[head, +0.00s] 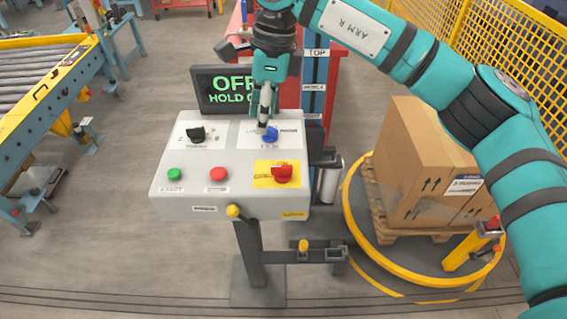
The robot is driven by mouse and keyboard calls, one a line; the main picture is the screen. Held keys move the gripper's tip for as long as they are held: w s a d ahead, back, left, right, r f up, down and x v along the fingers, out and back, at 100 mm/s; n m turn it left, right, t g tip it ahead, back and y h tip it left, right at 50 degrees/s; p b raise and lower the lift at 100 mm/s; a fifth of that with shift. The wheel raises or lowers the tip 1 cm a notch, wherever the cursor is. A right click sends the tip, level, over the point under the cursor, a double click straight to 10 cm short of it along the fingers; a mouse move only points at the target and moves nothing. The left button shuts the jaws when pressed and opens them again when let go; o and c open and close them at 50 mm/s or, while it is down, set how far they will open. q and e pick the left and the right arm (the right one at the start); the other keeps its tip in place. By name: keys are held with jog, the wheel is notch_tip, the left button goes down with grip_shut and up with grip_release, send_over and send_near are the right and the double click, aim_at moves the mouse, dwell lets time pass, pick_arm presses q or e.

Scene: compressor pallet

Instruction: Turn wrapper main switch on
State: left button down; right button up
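The control box (232,208) is a light grey sloped panel on a post. At its lower right, a red rotary switch (283,173) sits on a yellow plate (262,180). A blue knob (270,134) on a white label is above it, and a black knob (196,134) is at the upper left. My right gripper (264,122) points down with its tips at or just above the blue knob, behind the red switch; contact is unclear. Its fingers look close together, seen nearly edge-on. My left gripper is out of view.
A green button (175,174) and a red button (218,174) are on the panel's lower left. The dark display (220,90) behind shows green "OFF" text, partly hidden by my gripper. A boxed pallet on a yellow-ringed turntable (358,222) stands right; a roller conveyor (40,72) is left.

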jog(key=w+d+r+h, duration=0.1)
jog(key=d+r+h, duration=0.1)
jog(key=d, duration=0.2)
jog(key=p, duration=0.5)
send_near(283, 166)
jog(key=shift+t, duration=0.3)
jog(key=f, duration=0.9)
jog(key=shift+s+f, duration=0.25)
jog(key=shift+f, duration=0.1)
jog(key=shift+d, duration=0.1)
grip_shut()
